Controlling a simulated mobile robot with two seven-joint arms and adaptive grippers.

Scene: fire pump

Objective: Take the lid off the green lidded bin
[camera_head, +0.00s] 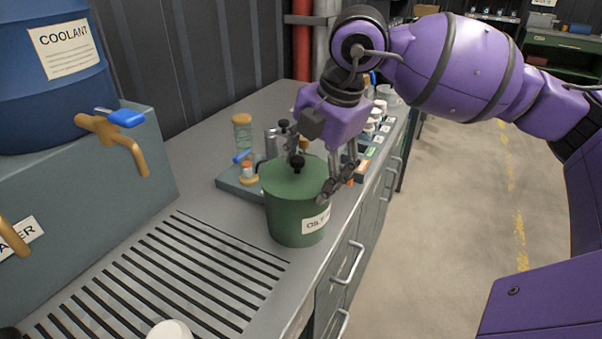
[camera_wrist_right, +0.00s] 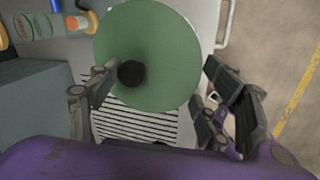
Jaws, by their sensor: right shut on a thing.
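The green lidded bin (camera_head: 296,213) stands upright on the grey bench, with a white label on its front. Its green lid (camera_head: 283,178) sits on top and has a black knob (camera_head: 297,163). My right gripper (camera_head: 335,185) reaches down at the bin's right side. In the right wrist view, the round lid (camera_wrist_right: 160,50) lies between the spread fingers; one finger is beside the knob (camera_wrist_right: 131,74), the other beyond the rim. The gripper is shut on the lid, though the exact contact is hard to see. My left gripper is not in view.
A tray (camera_head: 228,184) with jars and bottles stands close behind the bin. A blue coolant drum (camera_head: 50,105) with a brass tap (camera_head: 110,130) is at the left. A slotted drain grate (camera_head: 170,280) in front is mostly clear. The bench edge and drawer handles (camera_head: 350,262) lie right.

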